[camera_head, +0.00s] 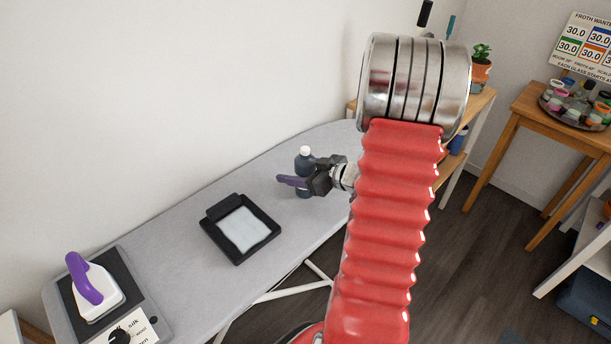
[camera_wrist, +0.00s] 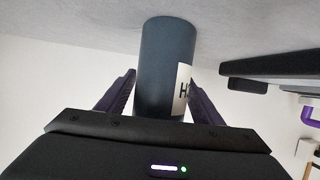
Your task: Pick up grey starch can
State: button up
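The grey starch can (camera_head: 304,160) is a dark blue-grey bottle with a white cap, standing upright on the ironing board. In the wrist view its body (camera_wrist: 163,65) fills the space between my fingers, with part of a white label at its right. My gripper (camera_head: 293,182) reaches it from the right in the head view, with a purple finger passing in front of the can. In the wrist view my gripper (camera_wrist: 163,85) has one finger on each side of the can. Whether both fingers press on it is not clear. The cap end is hidden there by the gripper body.
The grey ironing board (camera_head: 180,245) holds a black tray with a pale pad (camera_head: 240,229) left of the can. A white iron with a purple handle (camera_head: 90,288) sits at the near left. A wooden shelf with a potted plant (camera_head: 481,66) stands behind my arm.

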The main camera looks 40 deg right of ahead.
jog(key=c, duration=1.3)
jog(key=shift+o, duration=0.2)
notch_tip(320, 180, up, 10)
dwell(0.4)
